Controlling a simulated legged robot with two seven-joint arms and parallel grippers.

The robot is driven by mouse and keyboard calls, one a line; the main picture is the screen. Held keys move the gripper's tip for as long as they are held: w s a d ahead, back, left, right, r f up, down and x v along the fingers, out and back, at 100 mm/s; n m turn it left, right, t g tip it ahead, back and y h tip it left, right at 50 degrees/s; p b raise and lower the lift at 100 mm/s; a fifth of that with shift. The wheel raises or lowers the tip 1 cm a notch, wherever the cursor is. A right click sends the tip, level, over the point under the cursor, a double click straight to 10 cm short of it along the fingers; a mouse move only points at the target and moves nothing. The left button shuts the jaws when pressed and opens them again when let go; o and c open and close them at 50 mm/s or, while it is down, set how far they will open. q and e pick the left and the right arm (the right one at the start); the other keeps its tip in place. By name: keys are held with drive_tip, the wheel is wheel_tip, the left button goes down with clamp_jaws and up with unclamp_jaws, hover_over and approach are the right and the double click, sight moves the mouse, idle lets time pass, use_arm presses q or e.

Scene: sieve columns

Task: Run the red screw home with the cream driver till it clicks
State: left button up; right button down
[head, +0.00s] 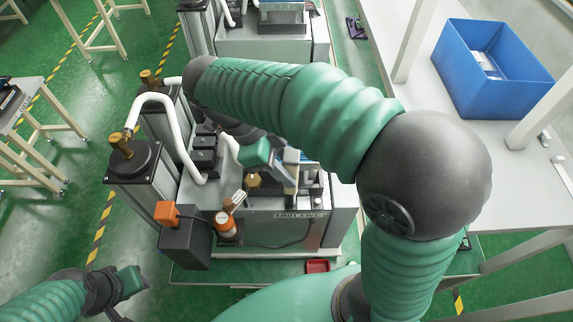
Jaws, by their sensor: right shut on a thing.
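My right arm reaches across the middle from the right and bends down to the machine. My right gripper (284,178) is low over the machine's top, shut on a pale, cream-coloured piece, the cream driver (292,172). Only a small part of the driver shows; its tip is hidden by the gripper and the machine parts. I cannot make out the red screw. My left gripper (131,282) hangs at the lower left, apart from the machine, with nothing visible in it; its jaws are too small to read.
A small red tray (317,266) lies in front. A blue crate (500,85) sits on the right bench.

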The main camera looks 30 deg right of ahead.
sight(287, 158)
drive_tip(key=shift+f+b, duration=0.35)
drive_tip(key=shift+f, duration=0.3)
idle(1.4)
drive_tip(key=shift+r, duration=0.1)
wheel_tip(287, 158, up, 2)
drive_tip(key=shift+r+p, duration=0.15)
drive_tip(key=shift+p, duration=0.95)
wheel_tip(287, 158, up, 3)
drive_tip(key=shift+f+p, duration=0.1)
drive_tip(key=shift+p, duration=1)
drive_tip(key=shift+f, duration=0.1)
